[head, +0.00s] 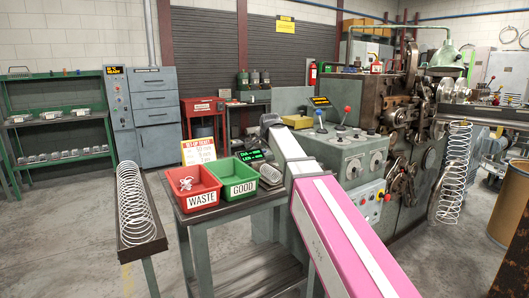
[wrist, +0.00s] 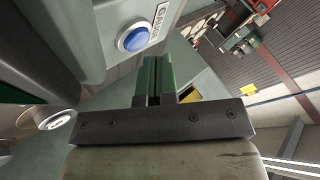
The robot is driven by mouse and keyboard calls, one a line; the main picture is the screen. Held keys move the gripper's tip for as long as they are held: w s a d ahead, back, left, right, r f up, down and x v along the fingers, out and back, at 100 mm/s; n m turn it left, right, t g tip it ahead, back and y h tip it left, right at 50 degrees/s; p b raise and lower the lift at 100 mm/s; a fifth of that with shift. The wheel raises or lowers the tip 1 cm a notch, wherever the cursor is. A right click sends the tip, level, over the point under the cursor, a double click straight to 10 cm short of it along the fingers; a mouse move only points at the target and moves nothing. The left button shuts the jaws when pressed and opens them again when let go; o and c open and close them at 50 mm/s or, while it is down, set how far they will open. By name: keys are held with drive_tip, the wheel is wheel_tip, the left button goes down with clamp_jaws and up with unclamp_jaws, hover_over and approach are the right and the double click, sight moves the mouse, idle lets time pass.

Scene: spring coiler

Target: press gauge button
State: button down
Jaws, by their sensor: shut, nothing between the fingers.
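The blue gauge button (wrist: 133,38) shows in the wrist view, round with a pale ring, on a grey-green panel. A white label (wrist: 158,17) beside it reads in part "GAUG". My gripper (wrist: 157,62) is shut and empty, its green fingers together. In the wrist picture the fingertips lie just right of and below the button, with a visible gap; the depth between them is unclear. In the head view, I cannot make out the gauge button or the fingers; my pink and white arm covers part of that area.
A bench carries a red WASTE bin (head: 188,186), a green GOOD bin (head: 233,178) and a green-lit display (head: 255,157). The coiler's control cabinet (head: 345,152), with levers and knobs, stands close right of my arm. A long spring lies on a rack (head: 137,228) at left. Floor beyond is clear.

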sight(265, 151)
drive_tip(key=shift+s+f, duration=0.25)
drive_tip(key=shift+f, duration=0.25)
drive_tip(key=shift+s+f, duration=0.25)
drive_tip(key=shift+f, duration=0.25)
drive_tip(key=shift+r, duration=0.15)
idle(0.5)
drive_tip(key=shift+w+a+r+n, duration=0.1)
drive_tip(key=shift+r+n, duration=0.05)
drive_tip(key=shift+r, duration=0.4)
drive_tip(key=shift+w+a+r+n, duration=0.1)
drive_tip(key=shift+r+n, duration=0.05)
drive_tip(key=shift+r, duration=0.35)
drive_tip(key=shift+w+r, duration=0.15)
drive_tip(key=shift+r, duration=0.6)
drive_tip(key=shift+w+r, duration=0.1)
drive_tip(key=shift+r, duration=0.6)
drive_tip(key=shift+d+r, duration=0.1)
drive_tip(key=shift+w, duration=0.1)
drive_tip(key=shift+d, duration=0.1)
